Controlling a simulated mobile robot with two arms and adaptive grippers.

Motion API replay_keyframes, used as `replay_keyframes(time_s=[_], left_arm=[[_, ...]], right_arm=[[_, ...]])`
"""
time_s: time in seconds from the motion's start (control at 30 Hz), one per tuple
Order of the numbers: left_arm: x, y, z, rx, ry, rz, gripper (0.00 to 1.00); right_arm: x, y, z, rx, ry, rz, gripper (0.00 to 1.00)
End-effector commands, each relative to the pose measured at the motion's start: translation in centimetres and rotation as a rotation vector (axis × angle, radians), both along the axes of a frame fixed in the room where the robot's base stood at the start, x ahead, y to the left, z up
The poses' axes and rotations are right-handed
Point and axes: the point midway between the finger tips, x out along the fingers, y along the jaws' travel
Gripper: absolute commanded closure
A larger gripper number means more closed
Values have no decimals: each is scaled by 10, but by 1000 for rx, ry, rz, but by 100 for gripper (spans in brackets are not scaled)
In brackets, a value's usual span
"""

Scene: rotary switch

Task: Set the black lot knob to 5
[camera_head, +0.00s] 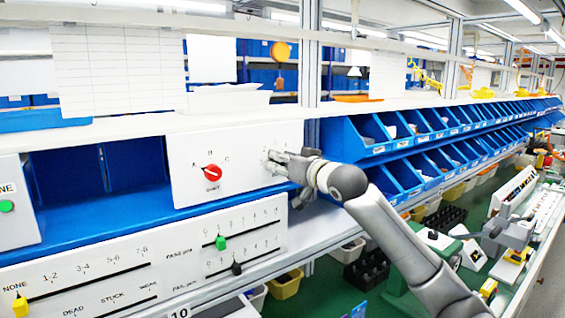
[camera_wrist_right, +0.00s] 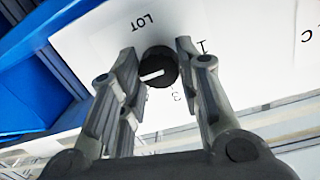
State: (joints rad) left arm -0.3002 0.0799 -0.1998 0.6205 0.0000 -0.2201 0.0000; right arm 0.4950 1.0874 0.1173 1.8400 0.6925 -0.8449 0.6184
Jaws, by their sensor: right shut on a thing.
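The black lot knob (camera_wrist_right: 158,66) sits on a white panel (camera_wrist_right: 95,40) and shows in the right wrist view. My right gripper (camera_wrist_right: 157,48) is shut on it, with one finger on each side. The knob's white pointer line points left and slightly down in that view. The word LOT is printed above the knob, a 1 to its right and a 3 at its lower right. No 5 shows; the left finger covers part of the panel. My left gripper is not in view.
A red shift knob (camera_head: 212,172) with letters A, B, C is on the same panel, left of my gripper. Blue bins (camera_head: 375,140) stand to the right. A lower slider panel (camera_head: 150,265) has yellow, green and black sliders.

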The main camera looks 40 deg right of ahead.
Motion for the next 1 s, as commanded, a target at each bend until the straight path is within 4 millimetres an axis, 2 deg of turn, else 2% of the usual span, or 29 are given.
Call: replay_keyframes(time_s=[0.33,0.37,0.5,0.83,1.0], left_arm=[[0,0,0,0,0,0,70],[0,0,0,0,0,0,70],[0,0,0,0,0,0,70],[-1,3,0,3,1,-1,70],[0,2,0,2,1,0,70]], right_arm=[[-1,-1,4,1,-8,-2,92],[-1,-1,4,0,-9,-2,64],[-1,-1,3,1,-7,-2,46],[-1,0,1,1,-3,-1,46],[-9,1,1,2,-1,0,46]])
